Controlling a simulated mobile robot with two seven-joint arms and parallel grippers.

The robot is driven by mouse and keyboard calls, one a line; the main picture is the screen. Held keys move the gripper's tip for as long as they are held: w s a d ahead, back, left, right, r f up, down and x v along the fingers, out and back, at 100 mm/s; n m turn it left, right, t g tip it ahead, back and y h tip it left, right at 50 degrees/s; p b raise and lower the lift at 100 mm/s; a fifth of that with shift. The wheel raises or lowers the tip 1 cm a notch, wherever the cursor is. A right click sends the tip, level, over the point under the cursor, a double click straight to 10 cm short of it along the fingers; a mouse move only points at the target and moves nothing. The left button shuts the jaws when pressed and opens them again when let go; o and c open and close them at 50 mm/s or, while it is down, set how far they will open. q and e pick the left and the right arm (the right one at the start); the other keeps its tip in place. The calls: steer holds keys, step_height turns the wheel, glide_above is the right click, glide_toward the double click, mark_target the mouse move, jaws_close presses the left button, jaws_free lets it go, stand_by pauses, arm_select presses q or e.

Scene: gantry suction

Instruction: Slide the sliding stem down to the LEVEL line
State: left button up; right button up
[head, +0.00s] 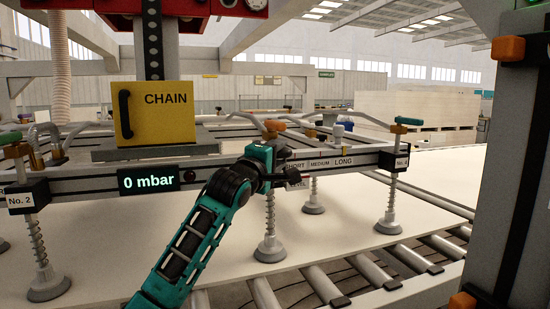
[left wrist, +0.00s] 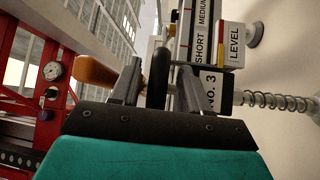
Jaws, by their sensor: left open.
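My left gripper (head: 284,170) is at the No. 3 suction unit on the front rail, below an orange-topped handle (head: 274,126). In the left wrist view the gripper (left wrist: 158,82) is open, with a dark rounded bar (left wrist: 159,70) between its fingers; I cannot tell whether they touch it. The LEVEL label (left wrist: 235,44) is up and right of the fingers, beside the SHORT and MEDIUM scale. The No. 3 block (left wrist: 210,92) is right of the fingers. Its spring-wrapped stem (head: 269,215) ends in a grey suction cup (head: 270,249) at the pale board. My arm partly hides block and LEVEL label.
Stems No. 2 (head: 42,240) and No. 4 (head: 391,205) stand on either side. A yellow CHAIN box (head: 152,112) and a "0 mbar" display (head: 149,180) are left of the gripper. The pale board (head: 345,235) lies over rollers (head: 325,286). A grey post (head: 510,180) stands at right.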

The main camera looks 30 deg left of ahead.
arm_select(q)
steer(key=s+d+f, duration=0.1)
steer(key=s, duration=1.1)
steer(key=shift+s+f, duration=0.25)
steer(key=shift+s, duration=0.15)
